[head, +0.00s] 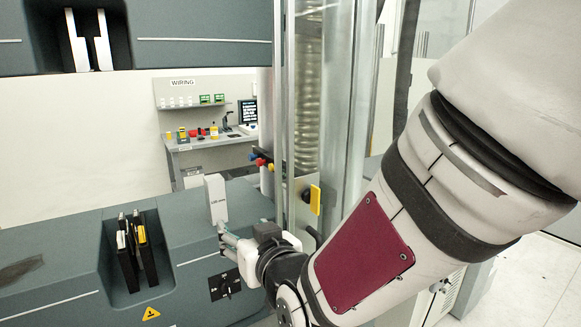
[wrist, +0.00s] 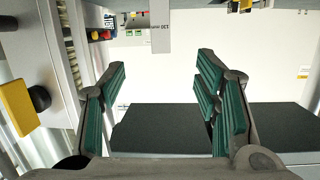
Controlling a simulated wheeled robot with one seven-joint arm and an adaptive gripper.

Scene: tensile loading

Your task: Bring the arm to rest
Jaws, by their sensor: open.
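My gripper (head: 226,240) is at the end of my arm, in front of the testing machine's grey base and just below a small white upright block (head: 216,199). I cannot tell from the head view whether they touch. In the wrist view my gripper (wrist: 160,98) has its green-padded fingers wide apart, with nothing between them. My arm (head: 400,220) is bent and reaches in from the right of the head view.
The machine's lower grip (head: 137,250) sits in a recess at left, and its upper grip (head: 90,40) hangs above. A metal column (head: 345,110) stands close behind my gripper, with a yellow switch plate (head: 315,199). A wiring bench (head: 210,143) stands farther back.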

